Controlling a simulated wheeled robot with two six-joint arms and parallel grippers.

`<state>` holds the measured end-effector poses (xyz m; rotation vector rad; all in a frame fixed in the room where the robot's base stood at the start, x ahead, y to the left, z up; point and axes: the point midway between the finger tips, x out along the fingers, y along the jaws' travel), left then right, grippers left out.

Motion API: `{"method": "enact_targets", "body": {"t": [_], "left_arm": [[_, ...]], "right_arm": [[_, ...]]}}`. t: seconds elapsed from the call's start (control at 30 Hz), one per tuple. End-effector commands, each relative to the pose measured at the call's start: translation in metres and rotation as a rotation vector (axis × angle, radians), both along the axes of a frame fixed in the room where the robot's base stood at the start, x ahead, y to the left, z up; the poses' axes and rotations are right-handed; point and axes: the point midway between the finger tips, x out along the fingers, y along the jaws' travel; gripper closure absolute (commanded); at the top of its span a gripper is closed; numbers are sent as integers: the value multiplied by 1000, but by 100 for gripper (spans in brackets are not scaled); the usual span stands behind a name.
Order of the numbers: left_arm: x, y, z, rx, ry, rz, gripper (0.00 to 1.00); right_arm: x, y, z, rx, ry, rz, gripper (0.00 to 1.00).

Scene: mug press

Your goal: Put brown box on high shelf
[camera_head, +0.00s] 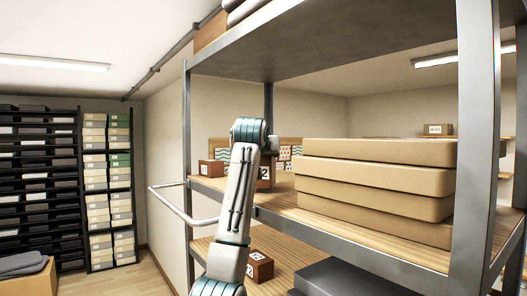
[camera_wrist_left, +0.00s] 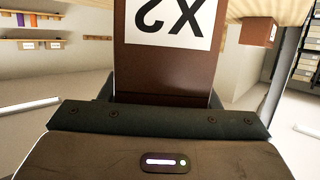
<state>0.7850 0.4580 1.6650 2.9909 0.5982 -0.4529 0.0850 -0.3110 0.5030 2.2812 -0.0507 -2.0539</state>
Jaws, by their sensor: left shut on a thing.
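A dark brown box with a white label reading X2 (camera_wrist_left: 168,65) fills the upper middle of the left wrist view, where it appears upside down. My left gripper (camera_wrist_left: 162,98) is shut on it. In the head view this brown box (camera_head: 265,173) shows beside my left arm at the level of the middle shelf (camera_head: 290,205), partly hidden by the arm. I cannot tell whether it touches the board. The gripper itself is hidden behind the arm there. The high shelf (camera_head: 330,40) is above. My right gripper is not in view.
Another small brown box (camera_head: 211,168) stands at the middle shelf's left end. Stacked tan cartons (camera_head: 375,180) fill its right part. A labelled brown box (camera_head: 259,266) sits on the lower shelf. Metal posts (camera_head: 187,150) and a white rail (camera_head: 175,208) are near my arm.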

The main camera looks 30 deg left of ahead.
Motion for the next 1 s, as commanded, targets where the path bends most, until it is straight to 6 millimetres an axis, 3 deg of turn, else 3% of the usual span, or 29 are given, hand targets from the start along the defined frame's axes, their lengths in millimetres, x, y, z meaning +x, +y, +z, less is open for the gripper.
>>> {"method": "enact_targets", "body": {"t": [0.17, 0.53, 0.57, 0.63, 1.0], "left_arm": [[0, 0, -10, 0, -2, -1, 76], [0, 0, -15, 0, -2, -1, 76], [0, 0, -14, 0, -1, -1, 38], [0, 0, -14, 0, -1, -1, 24], [-2, -1, -12, 0, -1, -1, 22]], "right_arm": [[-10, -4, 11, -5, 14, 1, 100], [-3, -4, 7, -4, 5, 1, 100], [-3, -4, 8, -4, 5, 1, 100], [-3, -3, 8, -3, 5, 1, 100], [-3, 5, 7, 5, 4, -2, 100]]}}
